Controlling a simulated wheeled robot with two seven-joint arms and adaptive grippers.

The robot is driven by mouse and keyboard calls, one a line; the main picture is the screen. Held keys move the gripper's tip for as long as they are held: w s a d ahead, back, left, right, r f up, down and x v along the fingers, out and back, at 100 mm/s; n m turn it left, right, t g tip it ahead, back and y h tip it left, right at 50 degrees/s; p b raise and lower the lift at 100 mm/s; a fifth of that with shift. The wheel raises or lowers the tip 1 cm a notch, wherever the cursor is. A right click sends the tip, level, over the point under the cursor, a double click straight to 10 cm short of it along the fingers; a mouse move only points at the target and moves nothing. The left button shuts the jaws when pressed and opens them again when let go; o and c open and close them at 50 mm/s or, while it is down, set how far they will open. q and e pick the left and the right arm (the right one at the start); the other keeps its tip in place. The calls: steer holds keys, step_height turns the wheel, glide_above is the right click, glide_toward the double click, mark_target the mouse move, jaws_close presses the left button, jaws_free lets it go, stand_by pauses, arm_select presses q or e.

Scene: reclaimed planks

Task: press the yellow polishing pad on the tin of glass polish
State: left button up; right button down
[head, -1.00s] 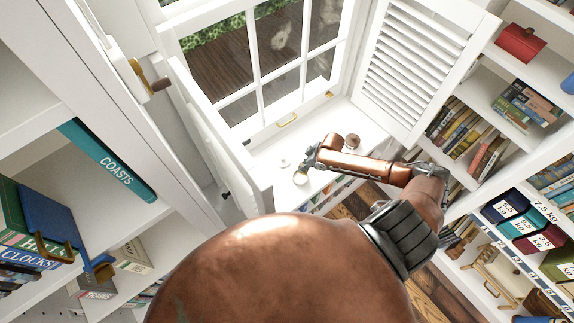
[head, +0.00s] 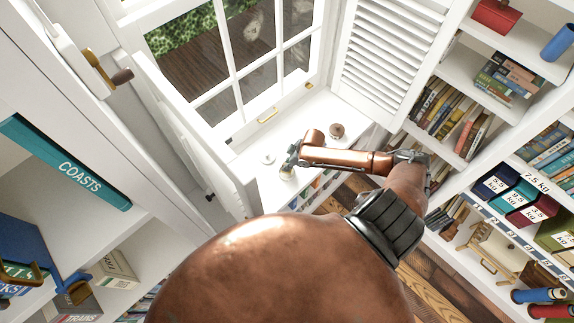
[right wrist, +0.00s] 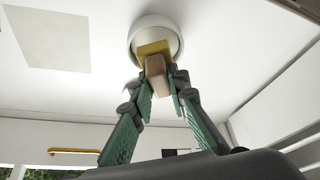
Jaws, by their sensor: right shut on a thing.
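The tin of glass polish (right wrist: 153,28) is a pale round tin on the white sill. It also shows, small, in the head view (head: 287,173). My right gripper (head: 291,161) is just above it there. In the right wrist view my right gripper (right wrist: 163,90) is shut on the tan block (right wrist: 156,75) of the polishing pad. The pad's yellow face (right wrist: 153,47) overlaps the tin's round mouth. I cannot tell whether pad and tin touch. My left gripper is not in view.
A small white disc (head: 268,157) and a brown round pot (head: 337,130) stand on the sill. A brass handle (head: 268,115) is on the window frame. A louvred shutter (head: 390,60) and bookshelves flank the window. A pale square (right wrist: 45,38) lies on the sill.

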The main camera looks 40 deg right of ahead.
steer(key=shift+p, duration=0.85)
stand_by(1.6)
steer(key=shift+f+b, duration=0.65)
steer(key=shift+f, duration=0.5)
stand_by(1.4)
stand_by(0.3)
steer(key=c, duration=1.8)
jaws_free()
steer(key=shift+o, duration=0.2)
steer(key=shift+r+p, duration=2.95)
steer(key=shift+r, duration=0.1)
steer(key=shift+c, duration=0.4)
